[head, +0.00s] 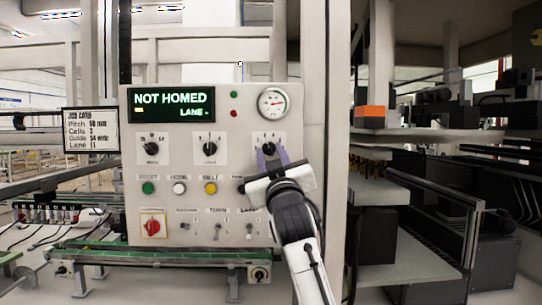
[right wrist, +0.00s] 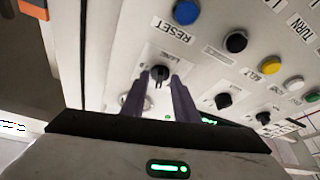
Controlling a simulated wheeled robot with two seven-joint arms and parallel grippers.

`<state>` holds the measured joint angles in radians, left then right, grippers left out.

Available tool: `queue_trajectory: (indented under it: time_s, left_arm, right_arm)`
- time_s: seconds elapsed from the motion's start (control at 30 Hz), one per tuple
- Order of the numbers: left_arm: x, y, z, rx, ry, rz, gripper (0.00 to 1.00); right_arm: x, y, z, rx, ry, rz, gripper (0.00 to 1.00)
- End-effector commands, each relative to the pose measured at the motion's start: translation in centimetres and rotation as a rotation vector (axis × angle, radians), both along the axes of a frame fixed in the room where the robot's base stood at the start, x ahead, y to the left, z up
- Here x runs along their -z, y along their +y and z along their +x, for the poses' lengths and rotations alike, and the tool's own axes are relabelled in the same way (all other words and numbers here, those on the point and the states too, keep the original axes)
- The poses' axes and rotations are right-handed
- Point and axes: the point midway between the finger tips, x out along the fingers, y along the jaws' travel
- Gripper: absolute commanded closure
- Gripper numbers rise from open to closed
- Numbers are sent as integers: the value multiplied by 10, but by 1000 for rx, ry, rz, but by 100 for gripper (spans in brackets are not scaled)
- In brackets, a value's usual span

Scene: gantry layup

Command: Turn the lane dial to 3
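The lane dial (head: 268,147) is the rightmost of three black knobs on the grey control panel (head: 225,135). In the right wrist view the dial (right wrist: 160,72) appears upside down beside a small label. My right gripper (head: 269,160) has its two purple fingers pointing at this dial. In the wrist view its fingertips (right wrist: 159,80) sit on either side of the knob, with gaps showing, so it looks open. The dial's setting is too small to read. The display (head: 174,104) reads "NOT HOMED" and "LANE -". My left gripper is not in view.
Two other dials (head: 210,148) sit left of the lane dial. Coloured push buttons (head: 179,188) and toggle switches are below. A blue RESET button (right wrist: 186,12) is close to the gripper. A round gauge (head: 273,103) is above. A job card (head: 91,130) hangs left.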

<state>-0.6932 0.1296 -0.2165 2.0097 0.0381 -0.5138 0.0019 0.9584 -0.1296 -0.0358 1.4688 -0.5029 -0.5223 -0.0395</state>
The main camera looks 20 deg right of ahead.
Motion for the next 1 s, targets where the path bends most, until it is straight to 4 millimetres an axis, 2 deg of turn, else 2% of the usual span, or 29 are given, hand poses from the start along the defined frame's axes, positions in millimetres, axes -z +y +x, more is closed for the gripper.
queue_trajectory:
  time_s: [0.27, 0.7, 0.83, 1.0]
  left_arm:
    - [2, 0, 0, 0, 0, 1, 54]
    - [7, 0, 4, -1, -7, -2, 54]
    - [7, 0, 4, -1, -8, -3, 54]
    - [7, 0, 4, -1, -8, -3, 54]
  right_arm:
    - [3, 1, -8, 0, -2, 0, 73]
    - [31, 12, -76, -1, 0, 2, 73]
    - [36, 14, -89, -2, -1, 0, 73]
    - [37, 15, -95, 0, -1, 0, 73]
